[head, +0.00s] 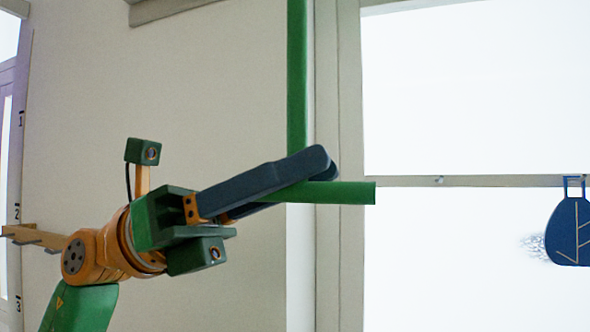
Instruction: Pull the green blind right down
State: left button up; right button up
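The green blind (297,75) shows as a narrow upright green strip coming down from the top edge of the head view. A horizontal green bar (355,193) is at its lower end and reaches right across the window frame. The join between strip and bar is hidden behind my fingers. My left gripper (327,168) is at the bar from the left, its long dark fingers close together, one in front of the bar and one behind. It appears shut on the bar. My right gripper is not in view.
A bright window (460,90) with a grey crossbar (480,181) fills the right side. A blue tag-like object (568,235) with a branch pattern hangs in front of it. A wooden rack (30,236) is on the left wall. The wall below the bar looks clear.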

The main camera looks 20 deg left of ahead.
pick_arm(q)
grip_shut()
dwell(1.1)
